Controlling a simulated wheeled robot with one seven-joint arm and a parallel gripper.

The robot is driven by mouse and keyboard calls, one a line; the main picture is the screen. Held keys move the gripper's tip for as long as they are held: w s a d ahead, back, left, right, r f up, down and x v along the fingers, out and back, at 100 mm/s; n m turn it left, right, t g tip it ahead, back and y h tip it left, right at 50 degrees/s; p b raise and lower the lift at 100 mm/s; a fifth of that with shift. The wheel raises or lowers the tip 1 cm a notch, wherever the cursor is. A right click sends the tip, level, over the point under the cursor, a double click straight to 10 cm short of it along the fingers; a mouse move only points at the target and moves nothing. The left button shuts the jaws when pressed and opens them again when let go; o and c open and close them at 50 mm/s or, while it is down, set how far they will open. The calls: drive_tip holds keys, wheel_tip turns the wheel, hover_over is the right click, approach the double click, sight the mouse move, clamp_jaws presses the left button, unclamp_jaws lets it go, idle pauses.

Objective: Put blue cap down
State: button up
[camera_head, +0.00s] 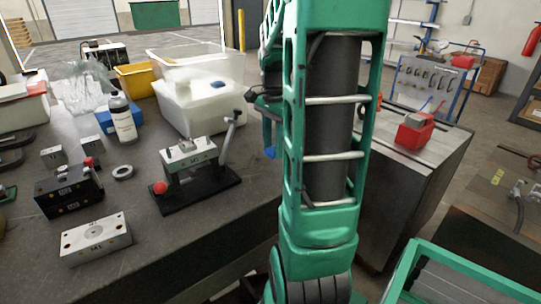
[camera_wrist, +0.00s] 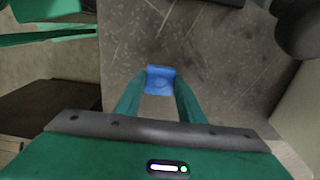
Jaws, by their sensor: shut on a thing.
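The blue cap (camera_wrist: 160,80) is between the fingertips of my gripper (camera_wrist: 159,92) in the wrist view. My gripper is shut on it, and the grey worktop (camera_wrist: 215,60) lies beneath. I cannot tell whether the cap touches the worktop. In the head view, a small blue part, likely the cap (camera_head: 270,152), shows at the left edge of my green arm. My arm hides most of the gripper there.
On the worktop stand a clamp fixture (camera_head: 190,160) with a lever, a white bottle (camera_head: 123,120), a translucent bin (camera_head: 200,90), a black block (camera_head: 68,190) and a metal mould plate (camera_head: 95,238). The worktop's right edge is near my arm.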

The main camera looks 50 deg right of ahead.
sight(273, 150)
drive_tip(key=shift+f, duration=1.75)
drive_tip(key=o, duration=1)
drive_tip(key=shift+f, duration=0.1)
wheel_tip(273, 150, up, 12)
drive_tip(key=s+a+f+n, duration=0.3)
drive_tip(key=s+a+n, duration=0.1)
drive_tip(key=a, duration=0.1)
drive_tip(key=s+a+f+n, duration=0.3)
drive_tip(key=s+a+n, duration=0.2)
drive_tip(key=a, duration=0.1)
drive_tip(key=s+a+f+n, duration=0.3)
drive_tip(key=s+a+n, duration=0.2)
drive_tip(key=shift+a+f, duration=0.15)
drive_tip(key=shift+a, duration=0.1)
